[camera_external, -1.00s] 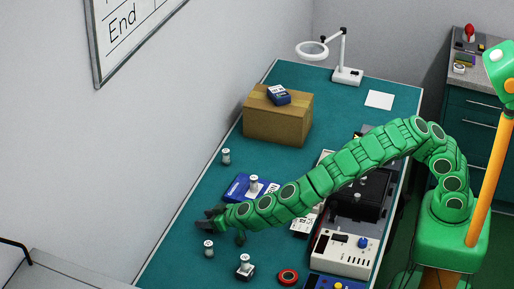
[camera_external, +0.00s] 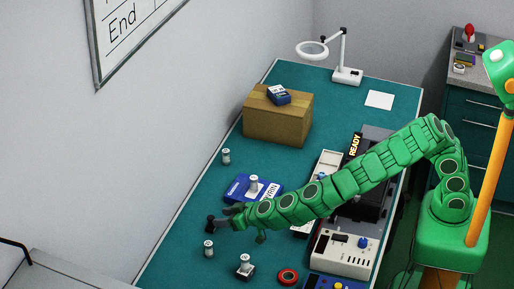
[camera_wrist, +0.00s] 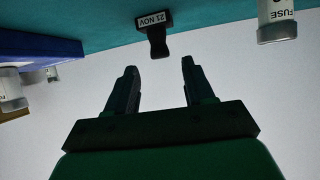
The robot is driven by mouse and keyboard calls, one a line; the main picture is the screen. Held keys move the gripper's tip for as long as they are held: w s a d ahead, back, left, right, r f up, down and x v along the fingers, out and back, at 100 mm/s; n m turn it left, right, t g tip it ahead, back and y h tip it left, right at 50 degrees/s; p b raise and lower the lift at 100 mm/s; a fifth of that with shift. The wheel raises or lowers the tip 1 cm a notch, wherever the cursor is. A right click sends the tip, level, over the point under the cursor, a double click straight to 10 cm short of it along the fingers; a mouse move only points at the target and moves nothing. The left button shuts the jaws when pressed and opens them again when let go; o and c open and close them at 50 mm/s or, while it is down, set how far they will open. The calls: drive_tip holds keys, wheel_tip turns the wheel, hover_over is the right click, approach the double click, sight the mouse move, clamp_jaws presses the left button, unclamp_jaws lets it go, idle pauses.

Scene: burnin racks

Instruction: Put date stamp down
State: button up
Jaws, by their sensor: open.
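The black date stamp (camera_wrist: 153,40), with a white "21 NOV" label, stands on the teal bench top. In the wrist view, which is upside down, it is beyond my fingertips and apart from them. My gripper (camera_wrist: 159,68) is open, with nothing between its two dark fingers. In the external view the stamp is a small dark shape (camera_external: 210,224) just left of my gripper (camera_external: 224,216), near the wall side of the bench (camera_external: 188,215).
A blue box (camera_external: 238,187) with a white-capped fuse jar on it lies behind my gripper. Other small jars stand nearby (camera_external: 208,248), (camera_external: 226,156). A red tape roll (camera_external: 288,277) and a grey instrument (camera_external: 340,252) are to the right. A cardboard box (camera_external: 278,122) stands farther back.

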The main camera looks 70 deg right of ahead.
drive_tip(key=shift+v, duration=1.9)
